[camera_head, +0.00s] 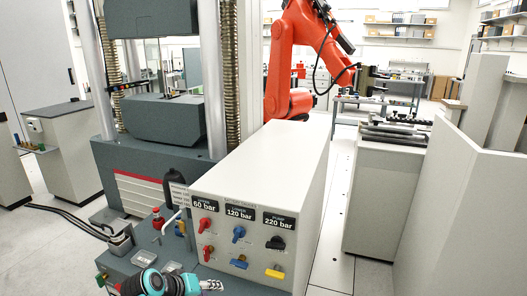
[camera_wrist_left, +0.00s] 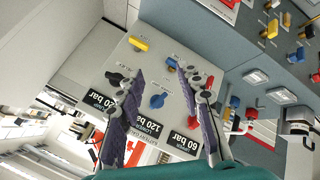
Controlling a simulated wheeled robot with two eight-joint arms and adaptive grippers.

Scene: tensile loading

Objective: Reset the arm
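My left gripper (camera_head: 210,285), with a teal body, is at the bottom edge of the head view, in front of the lower part of the white control box (camera_head: 262,165). In the left wrist view my left gripper (camera_wrist_left: 161,76) has its two purple-padded fingers spread apart with nothing between them. The box's panel of red, blue, black and yellow knobs shows behind the fingers, apart from them as far as I can tell. An orange robot arm (camera_head: 301,45) stands behind the box. My right gripper is not in view.
A grey testing machine (camera_head: 150,165) with tall columns stands at left. A small red-topped valve (camera_head: 158,218) and several fittings sit on the grey ledge left of the box. A cabinet with metal parts (camera_head: 385,190) stands at right. A strip of floor (camera_head: 335,215) between it and the box is clear.

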